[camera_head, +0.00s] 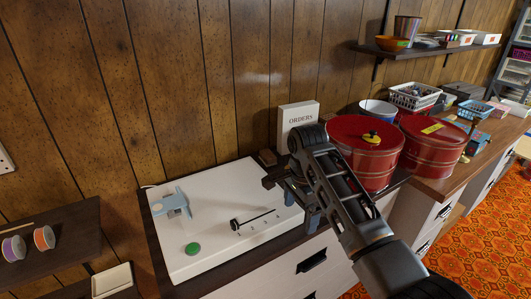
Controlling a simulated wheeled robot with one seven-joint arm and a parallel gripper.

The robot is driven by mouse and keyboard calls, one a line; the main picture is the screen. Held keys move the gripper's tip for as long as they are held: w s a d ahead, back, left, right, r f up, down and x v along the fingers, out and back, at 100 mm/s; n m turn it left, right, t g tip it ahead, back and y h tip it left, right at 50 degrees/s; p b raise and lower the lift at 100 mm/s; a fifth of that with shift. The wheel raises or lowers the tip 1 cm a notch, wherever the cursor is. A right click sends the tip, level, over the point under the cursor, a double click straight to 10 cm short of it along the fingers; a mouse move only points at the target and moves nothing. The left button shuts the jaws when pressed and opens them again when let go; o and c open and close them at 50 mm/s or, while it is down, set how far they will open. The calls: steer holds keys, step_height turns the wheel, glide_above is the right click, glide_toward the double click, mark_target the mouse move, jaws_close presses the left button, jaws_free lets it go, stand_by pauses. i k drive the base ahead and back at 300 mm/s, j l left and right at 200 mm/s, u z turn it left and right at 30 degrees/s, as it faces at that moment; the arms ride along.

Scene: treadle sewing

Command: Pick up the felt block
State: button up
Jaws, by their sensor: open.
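A small brown block (267,157) sits at the back edge of the white panel, just left of the white ORDERS box (298,116). It may be the felt block, but it is too small to tell for sure. My gripper (291,197) is over the right end of the white panel, in front of the brown block and apart from it in the picture. Its jaws are open, and I see nothing held between them. My arm hides part of the counter behind and below it.
The white panel (215,243) carries a green button (192,249), a slider lever (252,218) and a pale blue fixture (172,203). Two red tins (362,155) (434,147) stand close on the right. A shelf with spools (44,237) is at left.

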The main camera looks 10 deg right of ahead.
mark_target(267, 155)
steer(key=i, duration=1.3)
